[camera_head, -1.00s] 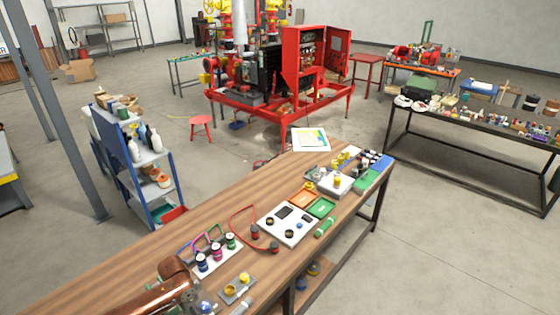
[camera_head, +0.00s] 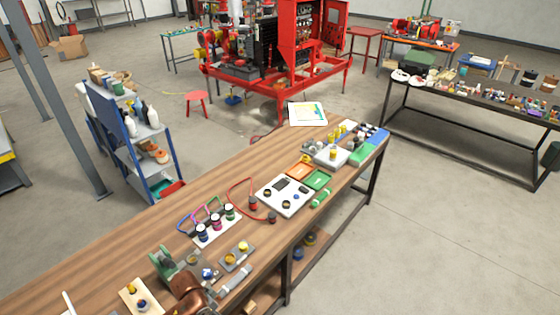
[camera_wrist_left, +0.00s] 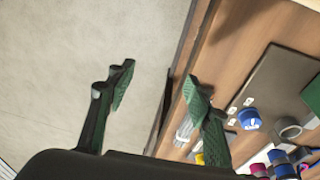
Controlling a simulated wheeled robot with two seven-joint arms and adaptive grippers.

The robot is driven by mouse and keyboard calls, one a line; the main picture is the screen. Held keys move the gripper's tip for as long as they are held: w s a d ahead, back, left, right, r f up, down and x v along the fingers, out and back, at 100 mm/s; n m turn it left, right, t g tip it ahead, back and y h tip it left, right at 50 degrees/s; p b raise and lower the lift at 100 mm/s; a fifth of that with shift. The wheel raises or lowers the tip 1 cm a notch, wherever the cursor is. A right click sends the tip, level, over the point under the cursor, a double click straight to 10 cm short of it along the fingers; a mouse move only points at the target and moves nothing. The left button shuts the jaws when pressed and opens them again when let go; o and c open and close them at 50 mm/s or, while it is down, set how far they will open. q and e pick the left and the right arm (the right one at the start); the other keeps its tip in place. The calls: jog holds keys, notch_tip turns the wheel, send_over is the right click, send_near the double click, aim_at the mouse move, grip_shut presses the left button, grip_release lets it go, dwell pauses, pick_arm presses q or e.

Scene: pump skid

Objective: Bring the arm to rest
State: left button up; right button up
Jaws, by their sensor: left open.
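My left gripper (camera_wrist_left: 160,88) shows in the left wrist view with its two dark green fingers spread apart and nothing between them. One finger is over the grey floor and the other is over the edge of the wooden workbench (camera_wrist_left: 240,25). I cannot make out the gripper's fingers there. My right gripper is in neither view.
Small jars (camera_head: 215,222), a white panel (camera_head: 284,195) and a green tray (camera_head: 317,180) are on the bench. A green device (camera_head: 165,262) stands near my arm. A blue shelf cart (camera_head: 130,135) is left of the bench. Open floor (camera_head: 430,230) lies to the right.

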pick_arm(q)
jog(key=s+d+n+t+h, duration=0.1)
jog(key=s+d, duration=0.1)
jog(key=s, duration=0.2)
jog(key=s+a+r+n+t+y, duration=0.2)
jog(key=s+a+n+y, duration=0.35)
jog(key=s+a, duration=1.05)
notch_tip(320, 180, down, 36)
jog(key=s+d+n+g+h+b, duration=0.1)
jog(key=s+d+g+h+b, duration=0.15)
jog(key=b, duration=0.35)
jog(key=s+f+b, duration=0.5)
jog(key=s+f, duration=1.5)
jog(key=f, duration=0.2)
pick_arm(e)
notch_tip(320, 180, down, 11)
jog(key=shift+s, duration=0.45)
